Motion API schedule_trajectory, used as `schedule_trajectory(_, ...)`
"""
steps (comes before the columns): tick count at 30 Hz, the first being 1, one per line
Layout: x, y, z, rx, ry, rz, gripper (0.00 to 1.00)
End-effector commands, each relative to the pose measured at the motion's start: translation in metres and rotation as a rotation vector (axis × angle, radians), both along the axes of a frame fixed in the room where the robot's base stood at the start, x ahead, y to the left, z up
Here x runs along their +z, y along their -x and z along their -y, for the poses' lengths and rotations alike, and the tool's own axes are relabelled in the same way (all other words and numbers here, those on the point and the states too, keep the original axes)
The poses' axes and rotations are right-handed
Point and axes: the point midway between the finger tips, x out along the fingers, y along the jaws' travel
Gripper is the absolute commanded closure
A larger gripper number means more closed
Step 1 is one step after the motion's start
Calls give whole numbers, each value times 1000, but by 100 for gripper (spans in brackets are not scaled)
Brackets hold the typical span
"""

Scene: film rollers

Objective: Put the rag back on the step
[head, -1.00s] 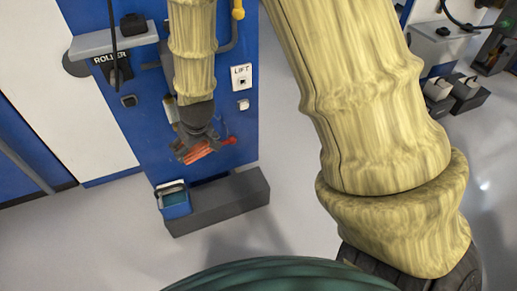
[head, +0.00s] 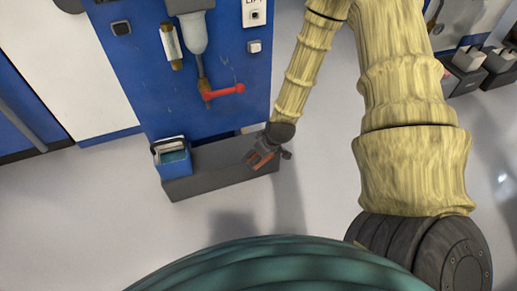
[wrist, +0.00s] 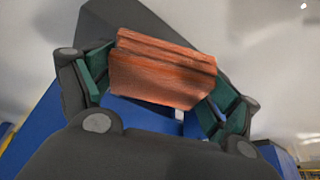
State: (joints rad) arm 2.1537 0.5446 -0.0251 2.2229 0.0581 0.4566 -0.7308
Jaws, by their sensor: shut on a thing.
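The rag (wrist: 160,72) is a folded orange-brown cloth, held between the green-lined fingers of my gripper (wrist: 158,88) in the wrist view. In the head view my gripper (head: 262,160) is shut on the rag (head: 259,158), over the right end of the step. The step (head: 220,174) is a long dark grey block on the floor in front of the blue machine. In the head view I cannot tell whether the rag touches the step or hangs just above it.
A blue bin (head: 173,158) with a dark handle sits at the step's left end. A red-handled valve (head: 224,92) sticks out from the blue machine (head: 140,75) above the step. The step's middle is bare. The grey floor (head: 90,210) in front is clear.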

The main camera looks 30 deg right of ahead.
Motion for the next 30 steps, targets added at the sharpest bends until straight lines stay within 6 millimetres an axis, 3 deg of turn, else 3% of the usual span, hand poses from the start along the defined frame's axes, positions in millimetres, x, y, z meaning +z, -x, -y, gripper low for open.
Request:
schedule_trajectory(1, -17, 6, 6, -3, -3, -2, 30)
schedule_trajectory(3, -29, 11, 12, 0, -2, -1, 30)
schedule_trajectory(11, -48, 14, 24, 6, 1, 3, 30)
schedule_trajectory(30, -62, -99, 69, 6, 2, 2, 30)
